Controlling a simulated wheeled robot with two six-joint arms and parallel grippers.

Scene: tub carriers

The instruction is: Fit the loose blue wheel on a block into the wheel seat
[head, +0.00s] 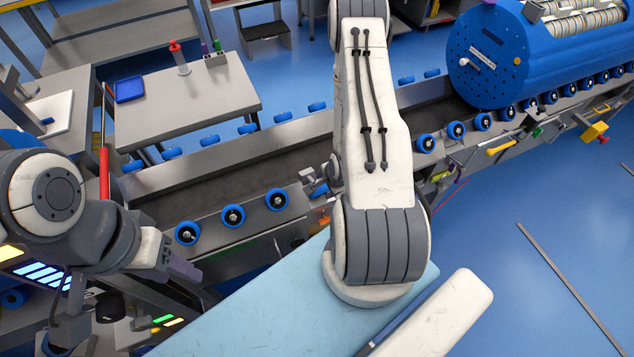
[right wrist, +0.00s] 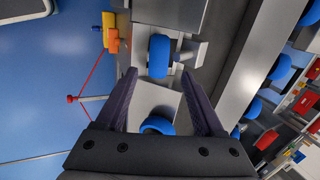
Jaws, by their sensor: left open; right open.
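In the right wrist view my right gripper (right wrist: 160,74) is open and empty, its two dark fingers pointing at the conveyor side. One blue wheel (right wrist: 158,125) lies low between the fingers, against a pale grey block (right wrist: 152,98) and partly hidden by the gripper body. Another blue wheel (right wrist: 159,56) is just beyond the fingertips, beside a grey metal bracket (right wrist: 192,52). I cannot tell for sure which of the two is loose, and the seat is not clearly visible. In the head view my right arm covers that spot.
The conveyor (head: 230,160) carries blue wheels along both edges, such as one mounted wheel (head: 233,215). A side table (head: 200,95) with a blue tray (head: 130,88) is behind. The floor at right is mostly clear.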

